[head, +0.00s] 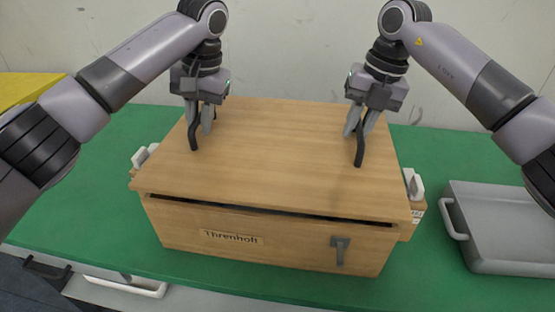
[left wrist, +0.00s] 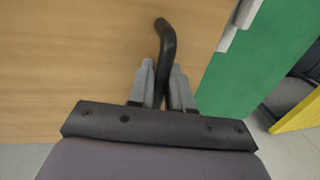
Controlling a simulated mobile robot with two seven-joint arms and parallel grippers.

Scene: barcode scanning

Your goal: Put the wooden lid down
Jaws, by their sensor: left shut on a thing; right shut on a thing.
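The wooden lid (head: 280,160) lies over the wooden box (head: 200,225), which is marked "Threnholt". A dark gap shows between the lid's front edge and the box front, so the lid does not look fully seated there. My left gripper (head: 201,128) is shut on the lid's left black handle (head: 193,138). The left wrist view shows this handle (left wrist: 166,45) between my left fingers (left wrist: 163,82). My right gripper (head: 361,128) is shut on the right black handle (head: 359,152). The inside of the box is hidden.
The box stands on a green table (head: 80,200). A grey metal tray (head: 500,230) sits close to its right. White side fittings show at the box's left (head: 140,157) and right (head: 413,184). A yellow surface (head: 25,88) is at far left. The green area at left is clear.

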